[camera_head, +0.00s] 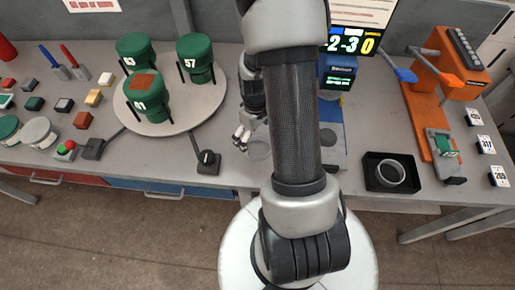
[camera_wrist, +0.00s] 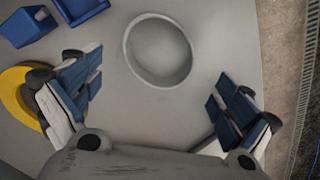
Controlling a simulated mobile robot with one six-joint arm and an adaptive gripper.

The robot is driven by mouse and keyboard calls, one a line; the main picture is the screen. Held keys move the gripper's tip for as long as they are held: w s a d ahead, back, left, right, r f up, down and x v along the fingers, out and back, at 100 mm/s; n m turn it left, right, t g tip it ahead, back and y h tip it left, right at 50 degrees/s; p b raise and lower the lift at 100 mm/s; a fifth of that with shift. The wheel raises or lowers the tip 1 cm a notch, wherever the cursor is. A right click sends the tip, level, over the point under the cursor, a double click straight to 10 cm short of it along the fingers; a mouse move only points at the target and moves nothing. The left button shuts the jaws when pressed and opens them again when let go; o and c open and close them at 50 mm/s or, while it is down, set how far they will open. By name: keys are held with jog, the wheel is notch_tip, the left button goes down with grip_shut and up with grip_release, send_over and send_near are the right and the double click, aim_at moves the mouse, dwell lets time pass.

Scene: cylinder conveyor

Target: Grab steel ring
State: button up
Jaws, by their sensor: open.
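A thin grey steel ring (camera_wrist: 132,62) lies on the grey table in the wrist view, a little ahead of the gap between my fingers. My gripper (camera_wrist: 156,78) is open and empty, with one blue-padded finger on each side. In the head view my gripper (camera_head: 242,138) is partly hidden by my own arm. A second grey ring (camera_head: 390,183) sits in a black tray (camera_head: 374,160) to the right.
A turntable (camera_head: 205,112) with green numbered cylinders stands left. An orange press (camera_head: 420,95) stands right. The wrist view shows a yellow disc (camera_wrist: 14,88) by the left finger and blue blocks (camera_wrist: 28,27) at upper left. The table edge runs along the right there.

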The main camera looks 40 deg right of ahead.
aim_at(257, 149)
notch_tip(257, 149, down, 5)
jog(key=shift+d+f+b, duration=0.1)
jog(key=shift+b, duration=0.85)
jog(key=c, duration=1.2)
